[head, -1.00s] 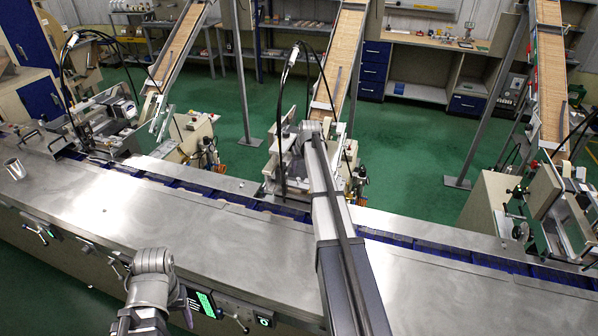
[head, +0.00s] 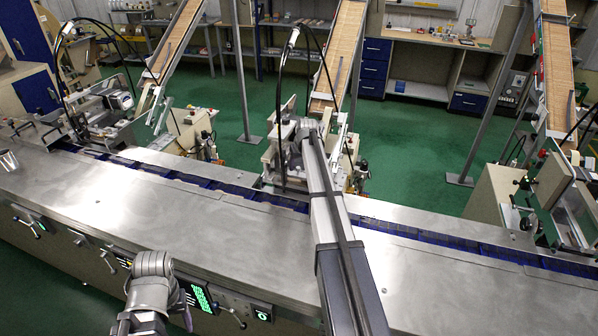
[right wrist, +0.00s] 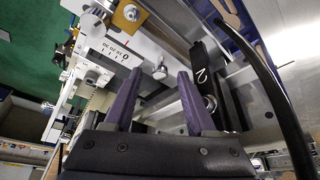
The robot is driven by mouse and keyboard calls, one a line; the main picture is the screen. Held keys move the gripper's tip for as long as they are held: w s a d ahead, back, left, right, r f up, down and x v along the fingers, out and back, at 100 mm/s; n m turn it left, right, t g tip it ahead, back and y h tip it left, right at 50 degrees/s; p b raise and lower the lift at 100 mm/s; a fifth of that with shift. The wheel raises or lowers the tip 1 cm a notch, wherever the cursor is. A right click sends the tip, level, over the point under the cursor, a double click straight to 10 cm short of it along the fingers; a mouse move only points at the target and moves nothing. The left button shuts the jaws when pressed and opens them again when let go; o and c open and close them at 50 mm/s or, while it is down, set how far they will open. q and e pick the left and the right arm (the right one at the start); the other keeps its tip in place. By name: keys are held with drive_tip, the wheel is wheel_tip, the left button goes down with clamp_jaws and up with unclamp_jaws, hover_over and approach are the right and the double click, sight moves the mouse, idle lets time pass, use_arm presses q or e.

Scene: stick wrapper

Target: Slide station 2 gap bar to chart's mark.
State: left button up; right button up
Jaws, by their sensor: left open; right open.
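Station 2 is marked by a black tag with a white "2" (right wrist: 202,76) in the right wrist view. Left of it is a white scale plate (right wrist: 106,50) with tick marks and numbers from 0. A small round metal knob (right wrist: 160,72) sits near the plate; I cannot tell for sure which part is the gap bar. My right gripper (right wrist: 155,80) is open, its two purple fingers apart and pointing at this mechanism. Nothing is clearly held between them. In the head view my right arm covers much of the middle station (head: 272,155). My left gripper (head: 186,312) is low at the bench front, mostly hidden. No chart is recognizable.
A long steel bench (head: 200,215) with a blue conveyor channel (head: 185,178) runs across. Other stations stand at the left (head: 105,120) and right (head: 560,210). A black cable (right wrist: 265,75) arcs close to the right gripper. A lit green panel (head: 200,299) is beside my left arm.

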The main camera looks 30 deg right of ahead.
clamp_jaws()
idle(0.5)
idle(1.0)
